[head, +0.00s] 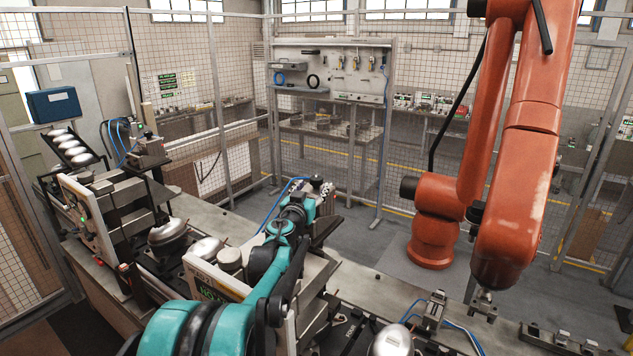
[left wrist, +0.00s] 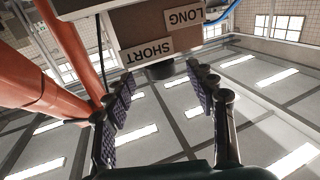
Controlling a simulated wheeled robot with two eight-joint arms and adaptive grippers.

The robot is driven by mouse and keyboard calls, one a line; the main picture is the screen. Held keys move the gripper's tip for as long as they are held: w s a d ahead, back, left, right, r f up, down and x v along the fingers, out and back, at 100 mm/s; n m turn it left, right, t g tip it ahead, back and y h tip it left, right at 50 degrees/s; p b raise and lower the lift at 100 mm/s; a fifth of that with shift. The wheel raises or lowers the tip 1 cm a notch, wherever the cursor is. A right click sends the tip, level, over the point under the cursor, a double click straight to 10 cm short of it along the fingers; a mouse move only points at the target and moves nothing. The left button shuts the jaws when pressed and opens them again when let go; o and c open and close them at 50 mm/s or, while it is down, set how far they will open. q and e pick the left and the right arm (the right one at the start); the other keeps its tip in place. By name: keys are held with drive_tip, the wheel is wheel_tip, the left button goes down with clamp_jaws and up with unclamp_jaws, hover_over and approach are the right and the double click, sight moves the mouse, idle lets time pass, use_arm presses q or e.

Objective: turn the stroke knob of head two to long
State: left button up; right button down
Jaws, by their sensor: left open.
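In the left wrist view, the stroke knob (left wrist: 160,71) is a dark round piece at the lower edge of a brown box face (left wrist: 135,22). The face carries a SHORT label (left wrist: 146,52) and a LONG label (left wrist: 184,17), both upside down in this view. My left gripper (left wrist: 161,82) is open, its dark ridged fingers apart on either side of the knob. I cannot tell whether they touch it. In the head view my left gripper (head: 321,188) is small beyond my teal arm, and the knob cannot be made out. My right gripper is not in view.
A large orange robot arm (head: 520,150) stands at the right. A long bench (head: 212,217) carries a unit with a pale panel (head: 84,212) at left and another pale-panelled unit (head: 212,278) partly behind my arm. Mesh fencing (head: 170,60) encloses the cell.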

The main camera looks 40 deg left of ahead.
sight(314, 185)
use_arm(q)
drive_tip(key=x, duration=0.5)
drive_tip(key=c, duration=1.2)
